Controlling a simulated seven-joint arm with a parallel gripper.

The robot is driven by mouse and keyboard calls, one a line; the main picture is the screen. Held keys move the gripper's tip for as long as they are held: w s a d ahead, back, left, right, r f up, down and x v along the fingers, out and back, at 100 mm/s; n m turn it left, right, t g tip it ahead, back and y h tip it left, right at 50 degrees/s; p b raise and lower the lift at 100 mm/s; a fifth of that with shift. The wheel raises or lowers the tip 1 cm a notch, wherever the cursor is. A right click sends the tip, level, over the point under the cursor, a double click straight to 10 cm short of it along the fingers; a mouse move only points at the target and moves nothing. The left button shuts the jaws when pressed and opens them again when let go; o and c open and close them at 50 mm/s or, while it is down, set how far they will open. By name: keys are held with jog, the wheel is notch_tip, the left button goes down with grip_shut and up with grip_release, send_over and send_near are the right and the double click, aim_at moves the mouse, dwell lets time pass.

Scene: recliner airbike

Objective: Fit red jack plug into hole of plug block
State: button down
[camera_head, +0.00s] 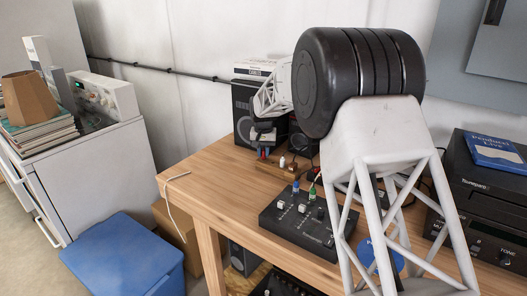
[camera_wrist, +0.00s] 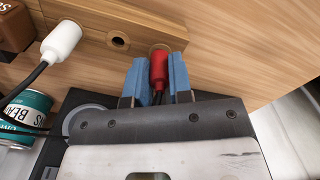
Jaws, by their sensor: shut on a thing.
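The red jack plug (camera_wrist: 159,72) is between the two blue fingertips of my gripper (camera_wrist: 160,80), which is shut on it in the wrist view. The wooden plug block (camera_wrist: 92,33) has an empty round hole (camera_wrist: 119,41) left of the red plug. The red plug's far end is at the rim of another hole (camera_wrist: 160,47); whether its tip is inside is hidden. A white plug (camera_wrist: 62,40) sits at the block further left. In the head view, my gripper (camera_head: 264,153) is at the left end of the block (camera_head: 283,176), and the red plug is barely visible.
A black mixer (camera_head: 300,225) with blue and green plugs stands in front of the block on the wooden table (camera_head: 205,185). A black speaker (camera_head: 243,112) is behind. A teal can (camera_wrist: 24,112) and dark cable lie left in the wrist view. The table's left end is mostly clear.

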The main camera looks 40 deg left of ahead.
aim_at(264, 151)
jog(key=shift+f, duration=0.25)
jog(key=c, duration=0.9)
grip_release()
jog(key=shift+c, duration=0.2)
jog(key=shift+r, duration=0.1)
jog(key=shift+r, duration=3.75)
jog(key=shift+d, duration=0.1)
